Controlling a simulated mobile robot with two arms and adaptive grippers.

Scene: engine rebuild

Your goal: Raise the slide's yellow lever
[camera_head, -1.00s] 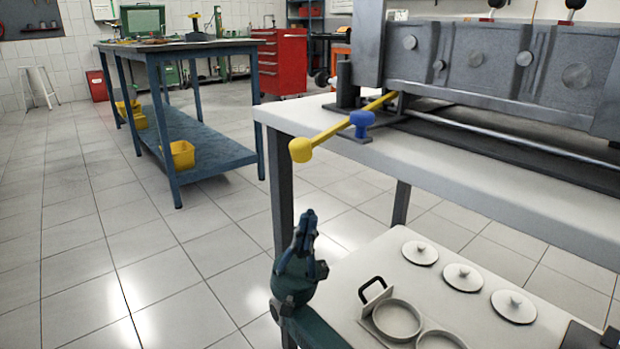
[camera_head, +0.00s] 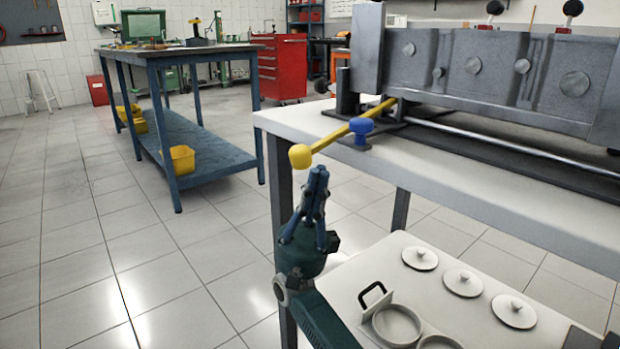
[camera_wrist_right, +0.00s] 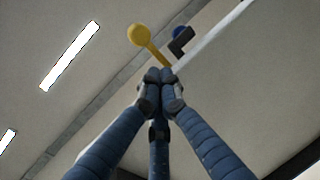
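The yellow lever (camera_head: 345,137) slopes down to the left from the slide's base, and its ball end (camera_head: 300,156) sticks out past the white bench's left edge. It also shows in the right wrist view (camera_wrist_right: 148,44), ahead of the fingers. A blue knob (camera_head: 361,128) stands beside the lever on the bench. My right gripper (camera_head: 317,172) points upward just below and slightly right of the ball end, apart from it. Its fingertips are together and nothing shows between them; in the right wrist view the fingers (camera_wrist_right: 160,76) also meet. My left gripper is not seen.
The white bench (camera_head: 283,120) carries the grey engine block (camera_head: 480,70). A lower white shelf (camera_head: 350,285) holds white lidded discs (camera_head: 420,256), round rings (camera_head: 397,325) and a black handle (camera_head: 372,291). The floor left of the bench is clear. A blue table (camera_head: 210,155) stands farther back.

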